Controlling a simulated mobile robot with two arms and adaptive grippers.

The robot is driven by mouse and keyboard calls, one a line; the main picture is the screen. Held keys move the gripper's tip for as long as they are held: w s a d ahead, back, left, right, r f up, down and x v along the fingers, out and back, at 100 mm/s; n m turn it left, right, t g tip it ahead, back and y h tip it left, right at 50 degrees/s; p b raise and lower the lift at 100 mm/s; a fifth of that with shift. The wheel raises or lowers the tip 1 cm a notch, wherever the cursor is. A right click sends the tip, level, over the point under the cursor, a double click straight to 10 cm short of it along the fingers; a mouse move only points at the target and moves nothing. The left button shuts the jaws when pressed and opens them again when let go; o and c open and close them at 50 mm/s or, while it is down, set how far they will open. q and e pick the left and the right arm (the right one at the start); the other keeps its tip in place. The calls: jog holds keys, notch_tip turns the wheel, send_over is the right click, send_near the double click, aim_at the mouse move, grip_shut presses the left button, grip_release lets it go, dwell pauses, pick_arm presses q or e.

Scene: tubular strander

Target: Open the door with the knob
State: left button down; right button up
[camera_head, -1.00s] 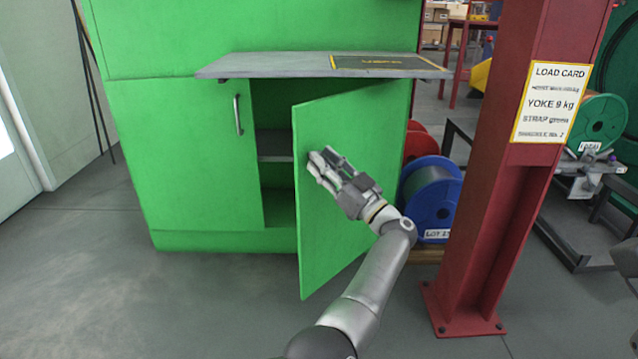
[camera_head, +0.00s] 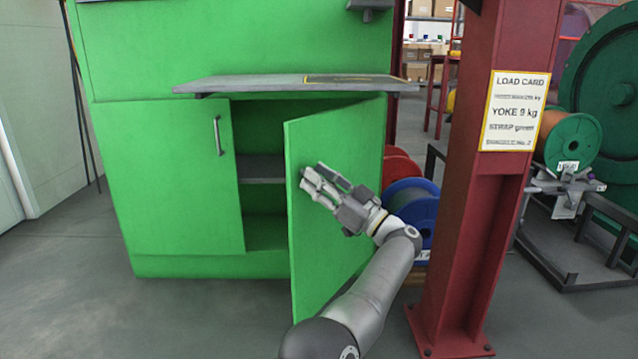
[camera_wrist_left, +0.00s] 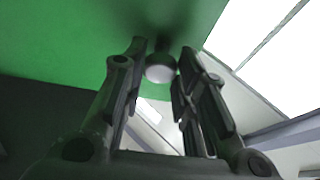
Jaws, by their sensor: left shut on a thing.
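The green cabinet door (camera_head: 335,225) on the right side of the cabinet (camera_head: 190,190) stands partly open, swung out toward me. My left gripper (camera_head: 310,182) is at the door's face, near its free edge. In the left wrist view the round knob (camera_wrist_left: 160,68) sits between the tips of my left gripper (camera_wrist_left: 158,75), against the green door surface. The gripper is shut on the knob. In the head view the knob is hidden by the fingers. My right gripper is not in view.
The left cabinet door (camera_head: 180,180) with its bar handle (camera_head: 218,135) is shut. A grey shelf (camera_head: 250,84) juts out above the doors. A red column (camera_head: 480,210) and a blue spool (camera_head: 412,205) stand right of the open door. The floor in front at left (camera_head: 90,300) is clear.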

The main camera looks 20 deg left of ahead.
pick_arm(q)
jog(key=c, duration=1.1)
grip_release()
jog(key=shift+c, duration=0.2)
jog(key=shift+r, duration=0.1)
send_near(301, 123)
jog(key=x, duration=0.5)
jog(key=shift+c, duration=0.2)
